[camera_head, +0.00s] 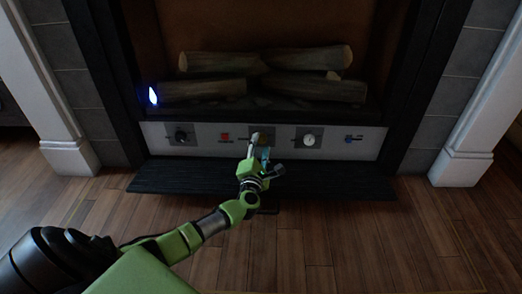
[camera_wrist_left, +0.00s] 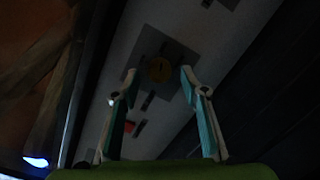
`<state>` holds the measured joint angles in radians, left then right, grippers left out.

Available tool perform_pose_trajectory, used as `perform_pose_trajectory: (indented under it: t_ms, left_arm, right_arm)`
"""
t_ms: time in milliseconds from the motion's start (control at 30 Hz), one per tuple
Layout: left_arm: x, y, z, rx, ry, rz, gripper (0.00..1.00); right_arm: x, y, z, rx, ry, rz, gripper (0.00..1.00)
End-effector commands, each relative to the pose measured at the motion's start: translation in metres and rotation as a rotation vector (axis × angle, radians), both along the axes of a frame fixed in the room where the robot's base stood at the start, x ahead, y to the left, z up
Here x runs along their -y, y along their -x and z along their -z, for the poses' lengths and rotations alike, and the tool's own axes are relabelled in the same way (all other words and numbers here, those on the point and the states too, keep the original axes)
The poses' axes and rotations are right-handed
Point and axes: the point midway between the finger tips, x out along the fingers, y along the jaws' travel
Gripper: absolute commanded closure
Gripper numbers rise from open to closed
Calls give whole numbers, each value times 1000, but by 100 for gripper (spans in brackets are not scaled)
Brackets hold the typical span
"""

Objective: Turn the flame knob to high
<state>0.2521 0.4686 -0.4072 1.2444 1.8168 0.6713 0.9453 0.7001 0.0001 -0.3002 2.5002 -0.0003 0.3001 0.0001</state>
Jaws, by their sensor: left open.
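A light control panel (camera_head: 210,145) runs along the bottom of the fireplace. The labels are too small to read, so I cannot tell which knob is the flame knob. My left gripper (camera_head: 260,146) is open at the panel, and it also shows in the left wrist view (camera_wrist_left: 160,78). My right gripper is not in view.
A small blue flame (camera_head: 153,95) burns left of the logs (camera_head: 205,90). A dark hearth ledge (camera_head: 340,181) juts out below.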

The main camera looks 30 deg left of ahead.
Motion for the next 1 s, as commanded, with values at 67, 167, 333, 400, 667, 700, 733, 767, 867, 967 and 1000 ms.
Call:
perform_pose_trajectory:
  t_ms: [67, 167, 333, 400, 667, 700, 733, 767, 867, 967, 1000]
  left_arm:
    - [-4, -8, 2, 0, -2, 0, 59]
    - [-6, -13, 1, 0, -1, 1, 59]
    - [-7, -15, -1, -1, -1, 1, 59]
    - [-7, -14, -1, -1, -1, 1, 59]
    - [-7, -14, 0, -1, -1, 1, 98]
    - [-7, -14, 0, -1, -1, 1, 98]
    - [-7, -14, 0, -1, -1, 1, 98]
    - [-7, -14, 0, -1, -1, 1, 98]
    - [-7, -14, -1, -4, -5, 0, 98]
    - [-7, -14, -2, -14, -19, -1, 98]
    - [-7, -14, -2, -20, -30, -1, 98]
  right_arm:
    - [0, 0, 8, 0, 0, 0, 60]
    - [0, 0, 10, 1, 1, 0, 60]
    - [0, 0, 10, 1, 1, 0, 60]
    - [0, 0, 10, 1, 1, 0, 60]
    - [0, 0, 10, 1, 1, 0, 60]
    - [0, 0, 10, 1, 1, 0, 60]
    - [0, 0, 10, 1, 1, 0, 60]
    - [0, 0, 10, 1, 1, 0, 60]
    - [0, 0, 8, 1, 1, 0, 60]
    - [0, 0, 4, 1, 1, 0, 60]
    - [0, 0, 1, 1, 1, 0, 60]
